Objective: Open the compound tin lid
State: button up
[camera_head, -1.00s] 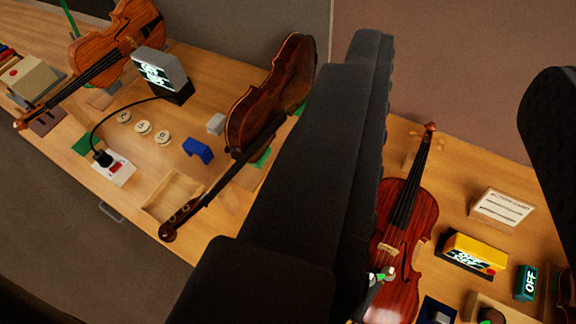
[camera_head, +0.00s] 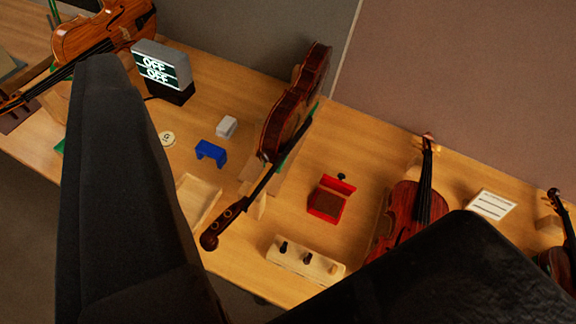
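The compound tin looks to be the small red box (camera_head: 328,203) right of centre on the bench. It appears open: its brown inside shows, and a red lid (camera_head: 338,185) stands raised along its far edge. A small black knob (camera_head: 341,176) shows just beyond the lid. Large dark parts of my arm fill the left and lower right of the picture, apart from the tin in the picture. I make out no gripper fingertips.
A pale block with dark pegs (camera_head: 305,260) lies in front of the tin. A violin on its side (camera_head: 295,105) stands to the left, and another violin (camera_head: 400,220) lies to the right. A blue piece (camera_head: 211,153) and an empty wooden tray (camera_head: 197,200) are farther left.

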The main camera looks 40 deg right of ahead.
aim_at(341, 187)
jog(key=u, duration=0.35)
jog(key=k, duration=1.5)
jog(key=z, duration=0.9)
jog(key=i, duration=1)
jog(key=u, duration=0.05)
